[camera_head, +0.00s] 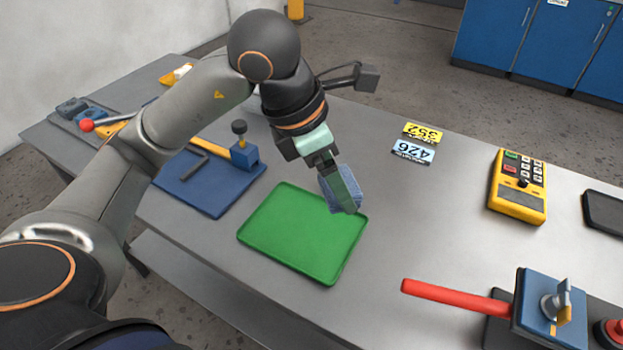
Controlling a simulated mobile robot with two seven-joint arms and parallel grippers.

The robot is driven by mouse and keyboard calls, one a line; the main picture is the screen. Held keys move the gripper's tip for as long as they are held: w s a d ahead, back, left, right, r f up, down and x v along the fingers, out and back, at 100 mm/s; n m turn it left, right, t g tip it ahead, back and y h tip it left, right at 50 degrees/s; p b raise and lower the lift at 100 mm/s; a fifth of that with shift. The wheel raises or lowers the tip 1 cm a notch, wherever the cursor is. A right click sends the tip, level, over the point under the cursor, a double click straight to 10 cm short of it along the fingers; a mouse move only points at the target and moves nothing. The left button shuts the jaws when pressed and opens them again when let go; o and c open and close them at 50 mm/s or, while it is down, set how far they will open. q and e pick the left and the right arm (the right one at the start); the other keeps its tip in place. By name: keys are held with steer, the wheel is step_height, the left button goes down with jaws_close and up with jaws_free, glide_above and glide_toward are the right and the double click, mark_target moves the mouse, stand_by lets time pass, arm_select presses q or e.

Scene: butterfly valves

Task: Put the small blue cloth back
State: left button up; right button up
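The small blue cloth (328,190) is at the fingertips of my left gripper (346,202), above the right back corner of a green tray (300,232). The gripper's fingers appear closed on the cloth, and part of it hangs to the left and right of them. The tray is otherwise empty. Whether the cloth touches the tray's rim I cannot tell. My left arm comes in from the left and reaches over the table. My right gripper is not in view.
A blue mat (205,190) with a hex key and a blue block lies left of the tray. A yellow keypad device (518,186) and number cards (413,150) lie to the right. A red-handled valve (545,308) stands at front right. The grey table (410,225) is clear between them.

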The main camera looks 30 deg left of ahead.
arm_select(q)
steer(key=shift+w+a+f, duration=0.15)
steer(key=shift+a, duration=0.05)
steer(key=w+a+f, duration=0.2)
steer(key=w, duration=0.1)
steer(key=w+a+f, duration=0.2)
steer(key=w+f, duration=0.1)
steer(key=w, duration=0.1)
steer(key=w+a+f, duration=0.2)
steer(key=w+f, duration=0.1)
steer(key=shift+w+f, duration=0.15)
steer(key=shift+w, duration=0.15)
steer(key=shift+w+a+f, duration=0.1)
steer(key=shift+w+f, duration=0.15)
steer(key=shift+f, duration=0.05)
steer(key=shift+w+a+f, duration=0.1)
steer(key=shift+w+f, duration=0.05)
steer(key=shift+f, duration=0.8)
steer(key=shift+w+a+f, duration=0.1)
steer(key=shift+f, duration=0.85)
